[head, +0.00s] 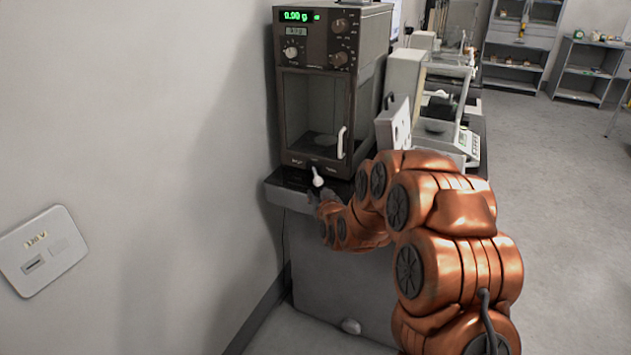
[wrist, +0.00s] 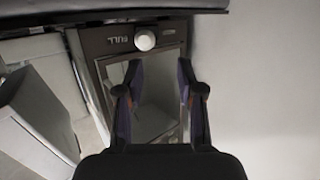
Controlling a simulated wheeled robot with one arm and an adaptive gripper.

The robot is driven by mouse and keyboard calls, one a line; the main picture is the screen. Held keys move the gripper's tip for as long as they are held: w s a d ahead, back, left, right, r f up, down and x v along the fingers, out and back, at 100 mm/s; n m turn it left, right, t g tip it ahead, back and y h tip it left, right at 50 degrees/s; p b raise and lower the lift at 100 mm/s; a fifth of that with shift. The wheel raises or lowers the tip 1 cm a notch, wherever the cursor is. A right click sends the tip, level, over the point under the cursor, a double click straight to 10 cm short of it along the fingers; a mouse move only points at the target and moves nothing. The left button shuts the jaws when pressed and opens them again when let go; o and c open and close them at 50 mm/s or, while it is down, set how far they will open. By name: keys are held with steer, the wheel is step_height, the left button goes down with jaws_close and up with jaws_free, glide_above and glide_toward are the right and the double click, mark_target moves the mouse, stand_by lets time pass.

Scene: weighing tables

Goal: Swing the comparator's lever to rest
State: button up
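The comparator (head: 364,95) is a tall dark cabinet with a glass front, and its green display reads 0.00 g. Its lever (head: 317,177) has a white knob and sits low on the front, between small labels too small to read surely. In the wrist view, which shows the cabinet upside down, the lever's round white knob (wrist: 145,40) faces me just beyond my fingertips. My gripper (wrist: 160,65) is open, with a finger to each side and nothing between them. In the head view, my gripper (head: 316,194) is just below the lever, partly hidden by my arm.
The comparator stands on a dark bench (head: 285,187) close to the wall at left. A pale boxy instrument (head: 400,80) and a glass-cased balance (head: 455,125) stand to its right. A white door handle (head: 341,143) juts from the cabinet front. A wall panel (head: 43,251) hangs at left.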

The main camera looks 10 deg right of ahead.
mark_target(316, 173)
steer(key=shift+w+d+f+t+h, duration=0.15)
steer(key=shift+w+d+f+t, duration=0.25)
steer(key=shift+w, duration=2.1)
steer(key=shift+w+d+f+t+h, duration=0.25)
steer(key=shift+w+f+t, duration=0.25)
steer(key=shift+w, duration=1.95)
steer(key=shift+w+d+f+t+h, duration=0.1)
steer(key=shift+w+d+f+t, duration=0.35)
steer(key=shift+w, duration=2.05)
steer(key=shift+a+r, duration=0.1)
steer(key=shift+r, duration=0.05)
jaws_close()
